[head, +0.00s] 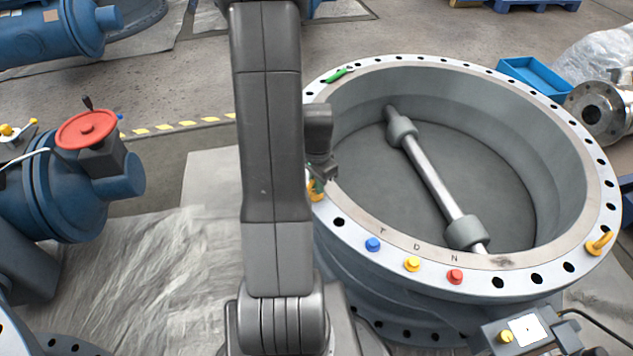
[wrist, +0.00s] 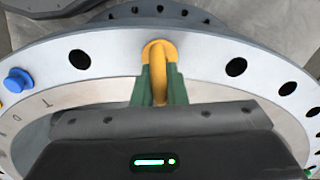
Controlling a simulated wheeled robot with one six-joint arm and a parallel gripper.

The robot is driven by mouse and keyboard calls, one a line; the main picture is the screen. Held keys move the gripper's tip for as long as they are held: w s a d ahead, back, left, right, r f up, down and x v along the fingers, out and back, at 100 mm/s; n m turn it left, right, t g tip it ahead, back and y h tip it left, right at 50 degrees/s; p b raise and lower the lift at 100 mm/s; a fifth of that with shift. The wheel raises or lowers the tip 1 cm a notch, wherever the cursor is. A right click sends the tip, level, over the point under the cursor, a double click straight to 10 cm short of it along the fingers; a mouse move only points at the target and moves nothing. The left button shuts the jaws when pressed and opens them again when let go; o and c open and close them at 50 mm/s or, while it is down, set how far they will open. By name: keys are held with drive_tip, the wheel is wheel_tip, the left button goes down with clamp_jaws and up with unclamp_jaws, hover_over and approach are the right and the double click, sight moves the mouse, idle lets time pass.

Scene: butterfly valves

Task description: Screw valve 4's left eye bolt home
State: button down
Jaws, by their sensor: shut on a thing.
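The big grey valve (head: 345,236) lies flat with its ring flange facing up. A yellow eye bolt (head: 317,195) stands at the left of the flange, partly hidden by my arm and gripper. In the wrist view the eye bolt (wrist: 159,65) stands upright in the flange, its ring between green fingertips. My gripper (wrist: 159,88) is shut on that ring. In the head view my gripper (head: 320,182) is at the flange's left rim. Whether the bolt's collar sits flush on the flange is hard to tell.
Blue (head: 373,244), yellow (head: 411,264) and red (head: 455,276) plugs stand on the front flange by letters T, D, N. Another yellow eye bolt (head: 599,243) is at the right. A green object (head: 336,75) lies on the far left rim. A blue valve body with red handwheel (head: 88,129) stands left.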

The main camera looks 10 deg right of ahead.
drive_tip(key=m, duration=0.5)
drive_tip(key=shift+m, duration=0.3)
drive_tip(key=m, duration=0.6)
drive_tip(key=shift+s, duration=0.2)
drive_tip(key=m, duration=0.3)
drive_tip(key=shift+s+m, duration=0.1)
drive_tip(key=shift+m, duration=0.3)
drive_tip(key=shift+a+m, duration=0.1)
drive_tip(key=shift+m, duration=1.8)
drive_tip(key=c, duration=1.5)
unclamp_jaws()
drive_tip(key=shift+o, duration=0.2)
drive_tip(key=shift+r, duration=0.15)
